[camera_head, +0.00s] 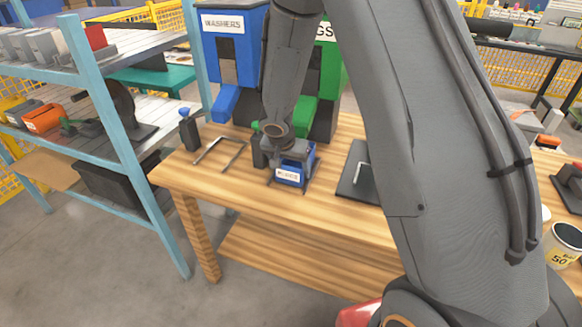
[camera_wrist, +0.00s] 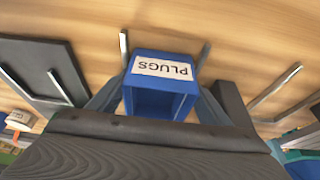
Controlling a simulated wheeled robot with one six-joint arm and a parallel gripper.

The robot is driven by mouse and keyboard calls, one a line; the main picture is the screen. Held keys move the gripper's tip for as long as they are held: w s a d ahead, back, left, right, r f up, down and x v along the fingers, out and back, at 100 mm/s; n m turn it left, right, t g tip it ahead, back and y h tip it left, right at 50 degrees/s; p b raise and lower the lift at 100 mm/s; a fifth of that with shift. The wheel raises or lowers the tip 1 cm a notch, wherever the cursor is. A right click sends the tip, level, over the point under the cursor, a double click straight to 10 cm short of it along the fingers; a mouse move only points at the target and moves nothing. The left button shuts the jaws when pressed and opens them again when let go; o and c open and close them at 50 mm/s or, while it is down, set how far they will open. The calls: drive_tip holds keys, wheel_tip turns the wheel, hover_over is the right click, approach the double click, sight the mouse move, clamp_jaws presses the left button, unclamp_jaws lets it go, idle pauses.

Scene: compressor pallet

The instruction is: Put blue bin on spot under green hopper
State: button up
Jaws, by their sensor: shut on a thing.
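The blue bin (camera_head: 290,174), labelled PLUGS, is at the front of the green hopper (camera_head: 330,85), whose sign is partly hidden by my arm. My gripper (camera_head: 274,146) is shut on the bin from its hopper side. In the wrist view the bin (camera_wrist: 163,70) sits between the gripper fingers, its label upside down. Metal rails (camera_wrist: 124,45) show on both sides of the bin, on the wooden table. They look like the spot's frame; I cannot tell whether the bin rests on the table or hangs just above it.
The blue WASHERS hopper (camera_head: 232,55) stands to the left, with an empty metal frame (camera_head: 221,152) on the table before it. A dark plate with a handle (camera_head: 357,178) lies right of the bin. A blue-framed shelf (camera_head: 140,190) stands left of the table.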

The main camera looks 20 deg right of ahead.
drive_tip(key=shift+f+b, duration=0.15)
drive_tip(key=shift+b, duration=0.15)
drive_tip(key=o, duration=1.1)
drive_tip(key=shift+r+p, duration=0.3)
drive_tip(key=shift+r, duration=0.1)
drive_tip(key=b+v, duration=0.2)
drive_tip(key=v, duration=0.8)
drive_tip(key=s+n+g+y, duration=0.1)
drive_tip(key=s+n, duration=0.1)
drive_tip(key=s, duration=0.5)
drive_tip(key=s+d+n+g+y, duration=0.1)
drive_tip(key=s+n, duration=0.1)
drive_tip(key=s, duration=0.5)
drive_tip(key=s+d+r+n, duration=0.1)
drive_tip(key=s+n, duration=0.2)
drive_tip(key=s, duration=0.5)
drive_tip(key=shift+d+g+y, duration=0.15)
drive_tip(key=shift+g+y, duration=0.25)
